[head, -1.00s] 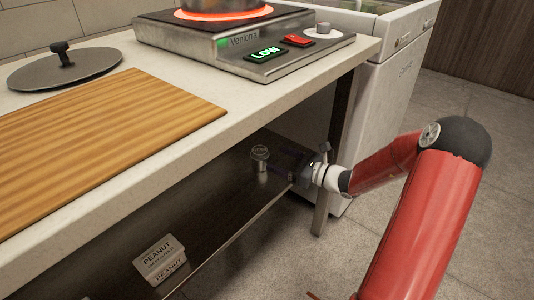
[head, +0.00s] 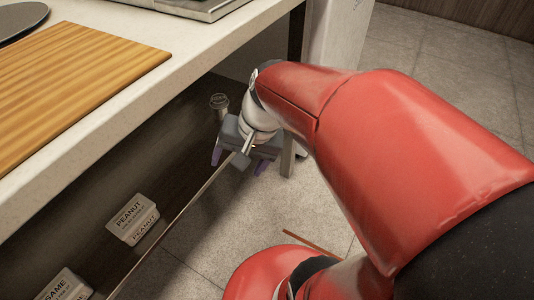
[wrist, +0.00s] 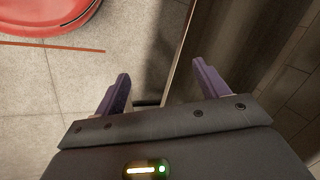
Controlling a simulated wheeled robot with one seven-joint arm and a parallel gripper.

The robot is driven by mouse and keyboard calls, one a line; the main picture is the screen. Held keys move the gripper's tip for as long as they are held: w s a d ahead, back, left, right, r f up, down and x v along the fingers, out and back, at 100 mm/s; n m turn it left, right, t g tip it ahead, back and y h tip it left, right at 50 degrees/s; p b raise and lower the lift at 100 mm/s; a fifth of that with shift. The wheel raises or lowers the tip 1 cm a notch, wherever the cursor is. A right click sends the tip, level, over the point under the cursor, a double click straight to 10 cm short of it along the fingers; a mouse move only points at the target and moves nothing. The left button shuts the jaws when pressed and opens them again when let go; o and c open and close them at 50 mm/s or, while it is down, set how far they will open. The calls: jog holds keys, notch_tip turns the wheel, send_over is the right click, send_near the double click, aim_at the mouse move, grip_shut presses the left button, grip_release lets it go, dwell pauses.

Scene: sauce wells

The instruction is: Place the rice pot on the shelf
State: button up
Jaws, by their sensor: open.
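The lower shelf (head: 165,185) under the counter is dark, with a thin pale front edge; this edge also shows in the wrist view (wrist: 178,50). My gripper (head: 239,162) is open at the shelf's front edge, near its far end, pointing downward. In the wrist view my gripper (wrist: 160,73) has nothing between its purple fingers, which straddle the line of the shelf edge. No pot that I can identify as the rice pot is in the current views. A small silver-grey jar with a lid (head: 219,102) stands on the shelf just behind my gripper.
The counter holds a wooden board (head: 75,85), a dark lid (head: 20,18) and part of a steel cooker (head: 205,8). Tiled floor (head: 400,60) is open to the right.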

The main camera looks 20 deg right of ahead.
jog(key=s+d+r+n+t+h, duration=0.3)
jog(key=s+d+r+n, duration=0.1)
jog(key=s+n, duration=0.1)
jog(key=shift+s+r+h, duration=0.3)
jog(key=shift+s+r, duration=0.05)
jog(key=shift+s, duration=0.2)
